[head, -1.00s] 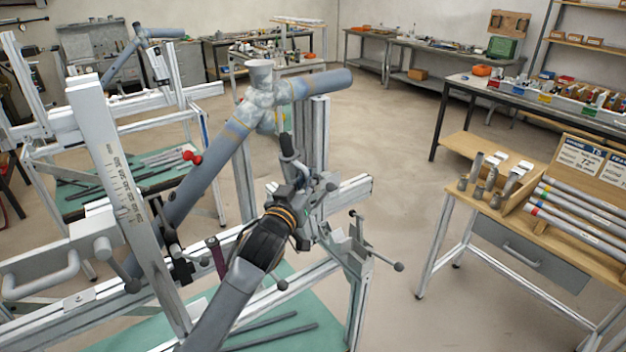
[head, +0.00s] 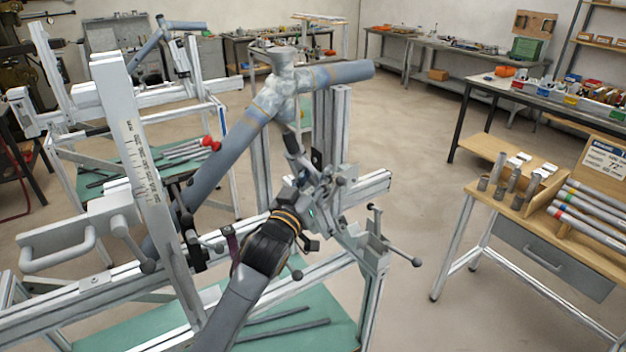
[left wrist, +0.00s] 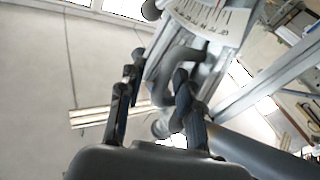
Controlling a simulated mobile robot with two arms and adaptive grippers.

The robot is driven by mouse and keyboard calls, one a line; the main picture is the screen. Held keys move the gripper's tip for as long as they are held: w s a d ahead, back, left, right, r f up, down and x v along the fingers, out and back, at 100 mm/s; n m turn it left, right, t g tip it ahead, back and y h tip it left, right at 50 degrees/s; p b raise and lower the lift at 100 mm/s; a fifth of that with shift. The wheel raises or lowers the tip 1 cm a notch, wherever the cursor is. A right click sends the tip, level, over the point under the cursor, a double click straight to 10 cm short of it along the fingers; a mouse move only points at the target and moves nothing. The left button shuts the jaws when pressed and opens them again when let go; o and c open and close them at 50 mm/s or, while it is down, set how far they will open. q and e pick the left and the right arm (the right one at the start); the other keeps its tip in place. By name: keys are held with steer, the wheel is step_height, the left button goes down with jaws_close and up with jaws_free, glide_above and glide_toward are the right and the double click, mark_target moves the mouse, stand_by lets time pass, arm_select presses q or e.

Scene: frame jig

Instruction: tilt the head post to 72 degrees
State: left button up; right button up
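The head post (head: 341,130) is a slotted aluminium upright beside the head end of the clamped bike frame (head: 235,140). It looks close to upright; I cannot read its angle. My left gripper (head: 318,180) is in front of its lower part, among dark clamp levers. In the left wrist view a pale scale plate (left wrist: 212,18) shows at the top, its figures too blurred to read. The left gripper's dark fingers (left wrist: 155,98) stand apart there, with a grey curved part (left wrist: 162,82) showing between or behind them; contact cannot be told. My right gripper is out of view.
A ruler-marked post (head: 145,165) and a grey handle (head: 60,250) stand at the left of the jig. A clamp lever (head: 400,252) sticks out at the right. A wooden-topped bench (head: 490,150) with tubes and a "72°" card stands further right, across bare floor.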

arm_select(q)
steer(key=v, duration=1.2)
steer(key=shift+f, duration=0.1)
steer(key=shift+c, duration=1.4)
steer(key=a+n+b, duration=0.1)
steer(key=n, duration=0.1)
steer(key=w+a+n+b, duration=0.1)
steer(key=n+b, duration=0.1)
steer(key=n, duration=0.1)
steer(key=w+a+r+n+t+y+b, duration=0.1)
steer(key=n+b, duration=0.1)
steer(key=shift+a+n, duration=0.25)
steer(key=shift+n, duration=0.15)
jaws_close()
steer(key=w+r+n+b, duration=0.2)
steer(key=w+r+n, duration=0.3)
steer(key=w+n, duration=0.4)
steer(key=shift+w+a+n+t+b, duration=0.35)
steer(key=shift+a+n+t+b, duration=0.1)
steer(key=shift+n, duration=0.55)
